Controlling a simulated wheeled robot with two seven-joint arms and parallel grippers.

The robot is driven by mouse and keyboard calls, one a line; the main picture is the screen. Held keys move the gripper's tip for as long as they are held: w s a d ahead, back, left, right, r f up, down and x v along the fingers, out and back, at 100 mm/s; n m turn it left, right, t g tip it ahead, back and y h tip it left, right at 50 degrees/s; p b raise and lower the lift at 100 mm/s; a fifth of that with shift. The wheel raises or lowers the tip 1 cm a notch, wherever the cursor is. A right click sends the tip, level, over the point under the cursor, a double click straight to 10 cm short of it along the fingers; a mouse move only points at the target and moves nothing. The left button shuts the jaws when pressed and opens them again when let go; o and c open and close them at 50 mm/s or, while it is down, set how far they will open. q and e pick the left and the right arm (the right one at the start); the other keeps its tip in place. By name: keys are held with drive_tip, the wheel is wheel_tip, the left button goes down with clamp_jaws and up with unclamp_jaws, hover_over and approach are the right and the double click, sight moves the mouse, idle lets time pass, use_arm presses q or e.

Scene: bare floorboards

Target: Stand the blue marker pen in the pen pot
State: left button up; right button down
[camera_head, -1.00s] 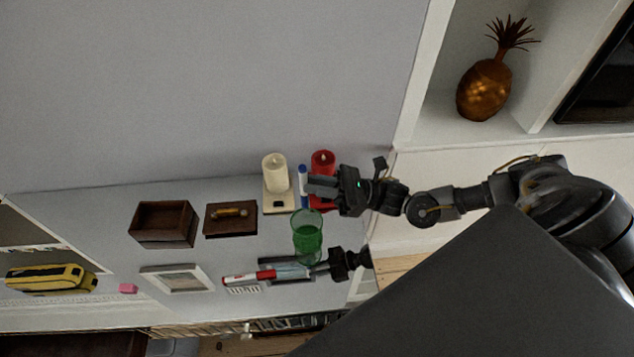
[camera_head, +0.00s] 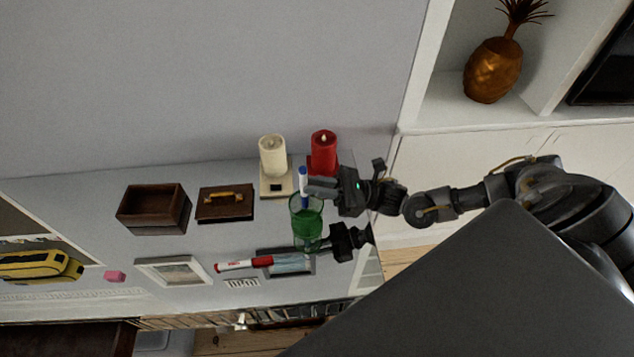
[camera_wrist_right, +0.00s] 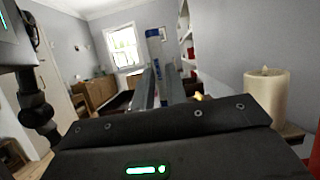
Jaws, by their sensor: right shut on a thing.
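The blue marker pen (camera_head: 303,173), white with blue parts, is upright in my right gripper (camera_head: 318,188), which is shut on it. It also shows between the fingers in the right wrist view (camera_wrist_right: 153,45). The pen pot (camera_head: 306,230) is a green see-through cup. The pen's lower end overlaps the pot's rim in the head view; I cannot tell whether it is inside or in front of it. My left gripper (camera_head: 326,242) is at the pot's right side, low down. Its fingertips are partly hidden, and its grip is unclear.
A cream candle (camera_head: 272,156) and a red candle (camera_head: 323,152) stand close behind the pot. A red marker (camera_head: 243,265) lies in front. A lidded brown box (camera_head: 225,205), an open brown box (camera_head: 150,222) and a picture frame (camera_head: 173,281) are left.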

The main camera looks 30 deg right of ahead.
wheel_tip(320, 180, down, 4)
drive_tip(key=b, duration=0.2)
drive_tip(key=shift+b, duration=0.3)
drive_tip(key=c, duration=1.3)
unclamp_jaws()
drive_tip(key=shift+c, duration=0.2)
